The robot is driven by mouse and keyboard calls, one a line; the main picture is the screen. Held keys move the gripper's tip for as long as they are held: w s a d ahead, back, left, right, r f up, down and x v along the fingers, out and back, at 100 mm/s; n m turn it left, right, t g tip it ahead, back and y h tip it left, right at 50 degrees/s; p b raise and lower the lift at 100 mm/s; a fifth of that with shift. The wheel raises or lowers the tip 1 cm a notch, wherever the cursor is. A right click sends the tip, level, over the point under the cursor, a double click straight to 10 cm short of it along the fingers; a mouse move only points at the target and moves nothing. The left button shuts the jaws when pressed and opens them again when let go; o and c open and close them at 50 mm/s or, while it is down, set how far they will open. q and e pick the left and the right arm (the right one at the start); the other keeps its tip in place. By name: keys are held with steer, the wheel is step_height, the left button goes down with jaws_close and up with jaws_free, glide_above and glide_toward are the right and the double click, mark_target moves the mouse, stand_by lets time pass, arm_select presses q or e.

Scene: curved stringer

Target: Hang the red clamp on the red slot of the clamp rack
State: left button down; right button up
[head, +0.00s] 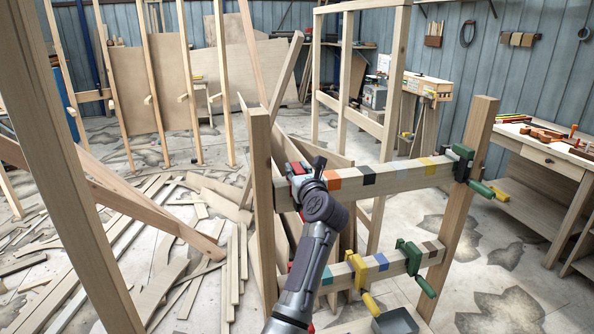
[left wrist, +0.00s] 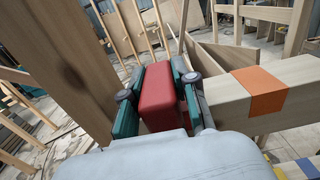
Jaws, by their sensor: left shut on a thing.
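The clamp rack (head: 461,200) is a wooden frame with two rails between posts. Its upper rail (head: 398,175) carries coloured bands, among them an orange one (head: 332,180). My left gripper (head: 304,172) is at the left end of this rail, left of the orange band. In the left wrist view, my left gripper (left wrist: 158,100) is shut on the red clamp (left wrist: 158,92), whose red body fills the space between the fingers. Most of the clamp is hidden, and I cannot tell whether it touches the rail. No red band shows clearly; my gripper and arm cover that end. My right gripper is not in view.
A dark green clamp (head: 463,163) hangs at the upper rail's right end. A yellow clamp (head: 360,272) and a green clamp (head: 411,257) hang on the lower rail. The rack's left post (head: 262,200) stands close to my gripper. A workbench (head: 545,150) is at right.

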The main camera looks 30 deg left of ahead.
arm_select(q)
steer(key=shift+r, duration=0.15)
steer(key=c, duration=0.8)
jaws_free()
steer(key=shift+f, duration=0.2)
steer(key=v, duration=0.7)
steer(key=shift+s+d+r, duration=0.15)
steer(key=shift+s+d, duration=0.05)
steer(key=shift+s, duration=0.05)
steer(key=shift+r, duration=0.1)
